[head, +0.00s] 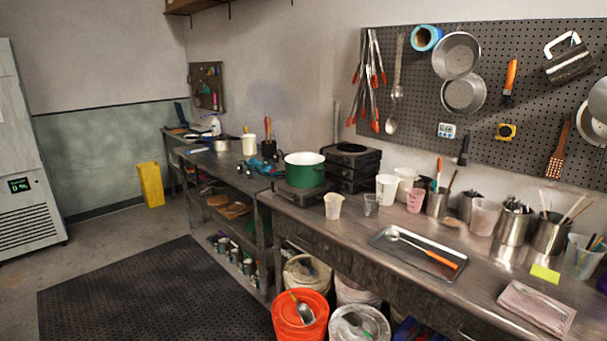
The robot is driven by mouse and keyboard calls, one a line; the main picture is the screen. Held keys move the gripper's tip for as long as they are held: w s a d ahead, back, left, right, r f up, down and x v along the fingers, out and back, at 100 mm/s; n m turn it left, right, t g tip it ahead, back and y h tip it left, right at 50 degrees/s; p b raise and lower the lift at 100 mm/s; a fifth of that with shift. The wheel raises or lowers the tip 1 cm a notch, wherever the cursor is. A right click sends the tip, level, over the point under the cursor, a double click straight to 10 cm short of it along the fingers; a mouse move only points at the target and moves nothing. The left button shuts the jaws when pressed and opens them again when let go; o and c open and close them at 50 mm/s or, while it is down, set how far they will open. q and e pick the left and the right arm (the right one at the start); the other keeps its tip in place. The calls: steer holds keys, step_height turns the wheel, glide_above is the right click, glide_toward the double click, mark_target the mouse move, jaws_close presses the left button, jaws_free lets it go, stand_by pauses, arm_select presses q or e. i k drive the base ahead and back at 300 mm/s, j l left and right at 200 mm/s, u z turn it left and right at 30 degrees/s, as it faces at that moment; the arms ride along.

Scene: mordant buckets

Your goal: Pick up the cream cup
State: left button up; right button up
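A small cream cup (333,206) stands upright near the front left edge of the grey metal worktable (340,233). Its open rim faces up and nothing touches it that I can see. A small clear cup (371,205) stands just to its right. Neither of my grippers shows in the head view, so I cannot see how they stand relative to the cup.
A green pot (305,170) sits behind and left of the cup. White containers (386,188) stand behind right. A tray (418,252) with an orange-handled spoon lies to the right. An orange bucket (300,316) stands below. A black mat (150,295) covers open floor.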

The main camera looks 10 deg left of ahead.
mark_target(333, 208)
steer(key=i+j, duration=0.2)
steer(key=i, duration=0.2)
steer(key=i+j, duration=0.2)
steer(key=i, duration=0.2)
steer(key=i+j+z, duration=0.1)
steer(key=i, duration=0.3)
steer(key=i+z, duration=0.15)
steer(key=z, duration=0.2)
steer(key=i+z, duration=0.1)
steer(key=z, duration=0.3)
steer(key=i+j+z, duration=0.1)
steer(key=z, duration=0.25)
steer(key=i, duration=0.25)
